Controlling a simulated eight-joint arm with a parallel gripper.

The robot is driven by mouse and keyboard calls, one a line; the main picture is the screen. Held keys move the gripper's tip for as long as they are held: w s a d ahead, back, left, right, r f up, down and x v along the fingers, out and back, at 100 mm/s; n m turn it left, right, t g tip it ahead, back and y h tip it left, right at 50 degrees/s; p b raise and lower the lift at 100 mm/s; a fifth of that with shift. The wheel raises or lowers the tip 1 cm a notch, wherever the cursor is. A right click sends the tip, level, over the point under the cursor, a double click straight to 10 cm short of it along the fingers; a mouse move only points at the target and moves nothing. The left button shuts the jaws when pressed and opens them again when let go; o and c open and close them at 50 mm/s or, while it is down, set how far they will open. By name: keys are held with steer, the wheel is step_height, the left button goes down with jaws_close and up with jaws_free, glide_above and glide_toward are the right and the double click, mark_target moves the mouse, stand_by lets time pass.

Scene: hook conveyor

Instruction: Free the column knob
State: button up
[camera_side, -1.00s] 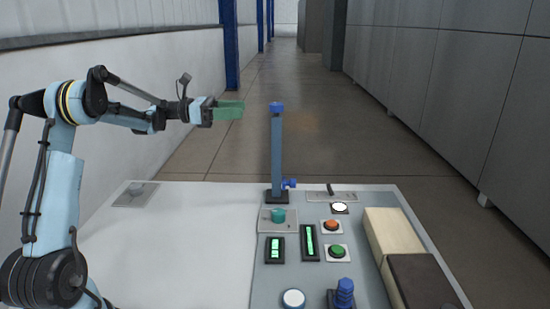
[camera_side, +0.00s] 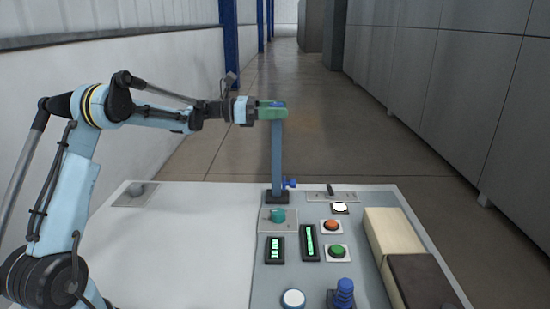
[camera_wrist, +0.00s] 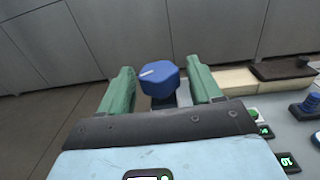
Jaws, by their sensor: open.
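The column knob (camera_wrist: 159,76) is a blue faceted cap with a small white mark on its top. It sits on top of an upright blue column (camera_side: 277,155) on the panel. My gripper (camera_side: 273,110) has green fingers and is level with the knob at the column's top. In the wrist view my gripper (camera_wrist: 160,86) is open, with the knob between its two fingers. Gaps show on both sides of the knob, so the fingers look apart from it. In the side view the fingers partly hide the knob.
A small blue side knob (camera_side: 290,183) sticks out near the column's foot. The panel (camera_side: 262,270) carries an orange button (camera_side: 331,225), a green button (camera_side: 338,251), a teal knob (camera_side: 278,215) and lit displays. A cream block (camera_side: 390,232) stands at right. The white tabletop (camera_side: 175,245) is clear.

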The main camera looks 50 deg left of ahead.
steer(key=shift+c, duration=0.5)
steer(key=c, duration=0.8)
steer(key=n+t+y, duration=0.2)
steer(key=y, duration=0.1)
steer(key=n+t+y, duration=0.2)
steer(key=n+y, duration=0.1)
steer(key=y, duration=0.1)
steer(key=shift+s+d+n+y, duration=0.1)
steer(key=shift+s+n+y, duration=0.05)
steer(key=shift+n+y, duration=0.15)
steer(key=n+y, duration=0.1)
steer(key=y, duration=0.1)
steer(key=n+y, duration=0.2)
steer(key=y, duration=0.1)
steer(key=shift+n+t+y, duration=0.3)
steer(key=shift+t, duration=0.1)
steer(key=shift+n+y, duration=0.5)
steer(key=shift+y, duration=0.6)
steer(key=o, duration=0.9)
